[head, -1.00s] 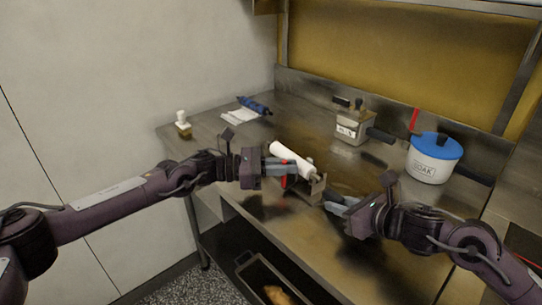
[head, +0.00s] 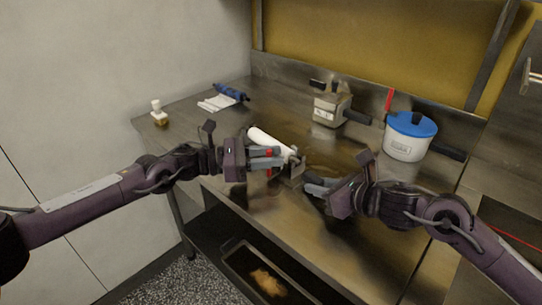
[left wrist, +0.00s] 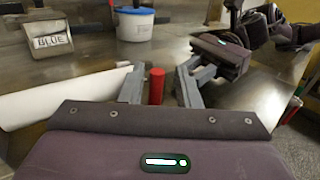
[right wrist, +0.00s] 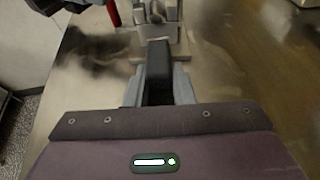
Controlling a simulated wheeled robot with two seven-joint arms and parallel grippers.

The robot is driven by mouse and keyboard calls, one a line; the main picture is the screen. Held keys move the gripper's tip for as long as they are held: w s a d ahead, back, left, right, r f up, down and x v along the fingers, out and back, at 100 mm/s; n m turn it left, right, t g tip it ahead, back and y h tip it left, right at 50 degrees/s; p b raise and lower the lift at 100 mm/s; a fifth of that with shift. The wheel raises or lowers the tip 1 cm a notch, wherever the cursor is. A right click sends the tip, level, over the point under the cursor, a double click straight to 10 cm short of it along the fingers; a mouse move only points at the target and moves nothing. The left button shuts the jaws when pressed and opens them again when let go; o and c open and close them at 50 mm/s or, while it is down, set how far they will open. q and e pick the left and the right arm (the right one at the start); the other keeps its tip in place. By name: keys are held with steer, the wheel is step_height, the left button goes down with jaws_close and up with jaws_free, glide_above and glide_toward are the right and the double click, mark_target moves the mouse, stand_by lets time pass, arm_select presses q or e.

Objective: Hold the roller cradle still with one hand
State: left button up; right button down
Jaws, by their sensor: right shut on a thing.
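The white roller (head: 268,140) lies in the grey metal roller cradle (head: 297,172) near the bench's front edge. The cradle also shows at the top of the right wrist view (right wrist: 178,47). My right gripper (head: 316,187) is shut on a black block-like grip (right wrist: 158,70) at the cradle's near end. My left gripper (head: 279,157) is open beside the roller. A red upright handle (left wrist: 156,86) stands between its spread fingers, with gaps visible on both sides. The fingers partly hide the roller and cradle in the head view.
A grey metal pot marked BLUE (head: 330,108) and a white tub with a blue lid (head: 404,146) stand behind. A blue rolling tool (head: 231,92) on a white cloth and a small bottle (head: 158,114) are at the left. A tray (head: 236,262) is below the bench.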

arm_select(q)
steer(key=a, duration=0.4)
steer(key=s+a, duration=0.1)
steer(key=a, duration=0.2)
steer(key=s+a, duration=0.1)
steer(key=a, duration=0.3)
steer(key=shift+a, duration=0.3)
arm_select(e)
steer(key=c, duration=1.2)
jaws_free()
steer(key=shift+o, duration=0.2)
